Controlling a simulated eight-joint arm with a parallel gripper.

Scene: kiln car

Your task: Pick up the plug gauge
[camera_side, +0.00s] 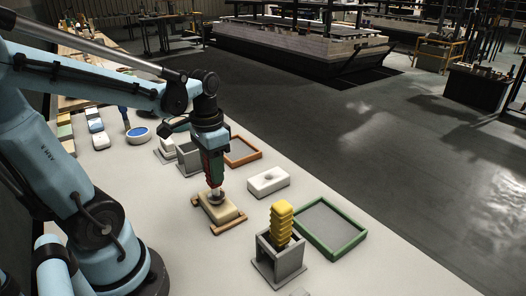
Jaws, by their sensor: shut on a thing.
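The plug gauge is directly over a tan block (225,213) that rests on a brown wooden frame (231,226). I cannot tell whether the gauge is still seated in the block or just clear of it.
A yellow ribbed piece (281,222) stands in a grey holder (279,262) at the front right. A green-rimmed tray (345,249), a white block (268,181) and an orange frame (245,158) lie nearby. A blue-and-white round item (138,135) lies further back. The table's right edge borders open floor.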

